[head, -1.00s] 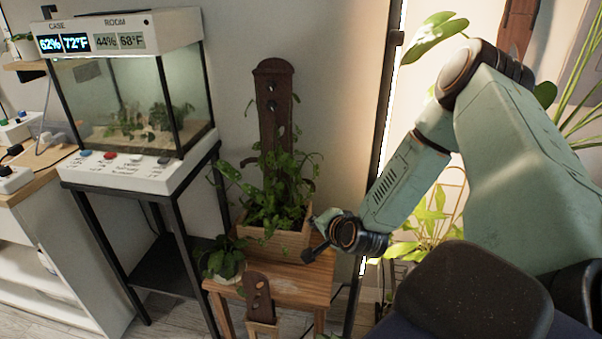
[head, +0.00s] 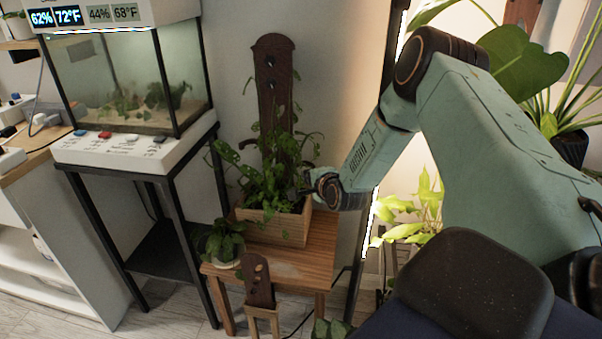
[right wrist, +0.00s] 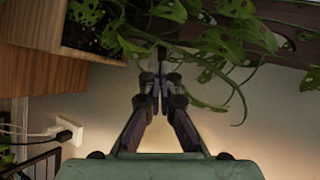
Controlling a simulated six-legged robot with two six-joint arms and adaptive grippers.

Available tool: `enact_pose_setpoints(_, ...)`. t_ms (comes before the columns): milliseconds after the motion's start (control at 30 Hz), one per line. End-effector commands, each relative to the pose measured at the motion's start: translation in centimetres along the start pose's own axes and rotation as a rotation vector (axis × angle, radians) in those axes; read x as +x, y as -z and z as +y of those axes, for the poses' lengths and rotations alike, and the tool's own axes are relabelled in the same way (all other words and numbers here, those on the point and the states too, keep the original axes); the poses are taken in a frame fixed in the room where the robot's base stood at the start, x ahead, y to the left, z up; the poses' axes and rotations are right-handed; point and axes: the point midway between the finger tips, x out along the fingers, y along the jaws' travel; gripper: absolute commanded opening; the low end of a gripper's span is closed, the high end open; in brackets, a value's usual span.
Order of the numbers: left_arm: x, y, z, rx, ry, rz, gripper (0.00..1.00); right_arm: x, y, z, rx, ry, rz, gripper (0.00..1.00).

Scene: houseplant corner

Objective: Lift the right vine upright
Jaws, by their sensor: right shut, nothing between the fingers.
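A leafy vine plant (head: 270,175) grows in a wooden planter box (head: 285,228) against a tall dark slotted board (head: 272,75). Thin stems arch out on the plant's right side. My right gripper (head: 306,186) is at the right edge of the foliage, just above the box rim. In the right wrist view the fingers (right wrist: 160,72) are shut and empty, close to the leaves. A curved vine stem (right wrist: 238,92) hangs to their right there, apart from the fingertips. The box (right wrist: 35,20) is at upper left. I cannot tell whether the fingertips touch a leaf. My left gripper is out of view.
The box stands on a wooden stool (head: 320,250) with a small potted plant (head: 222,243) and a small dark board (head: 258,280) at its front. A glass case (head: 125,85) stands left. A dark post (head: 385,90) and large plants are right.

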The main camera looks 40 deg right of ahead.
Motion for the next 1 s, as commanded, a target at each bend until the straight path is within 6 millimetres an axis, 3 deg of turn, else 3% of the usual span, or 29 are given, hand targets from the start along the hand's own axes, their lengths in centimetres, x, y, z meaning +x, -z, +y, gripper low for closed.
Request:
enact_pose_setpoints(100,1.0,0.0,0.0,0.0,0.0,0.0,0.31,2.1,-0.1,-0.2,-0.003,0.004,-0.001,0.0)
enact_pose_setpoints(300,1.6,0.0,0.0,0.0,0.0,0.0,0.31,4.0,0.0,-1.6,-0.001,0.001,0.0,0.0)
enact_pose_setpoints(833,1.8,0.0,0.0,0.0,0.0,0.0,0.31,4.7,-0.1,-2.2,0.0,0.0,-0.001,0.0)
enact_pose_setpoints(1000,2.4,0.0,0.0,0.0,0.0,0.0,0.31,5.4,-1.8,-3.2,-0.022,-0.012,0.006,0.0)
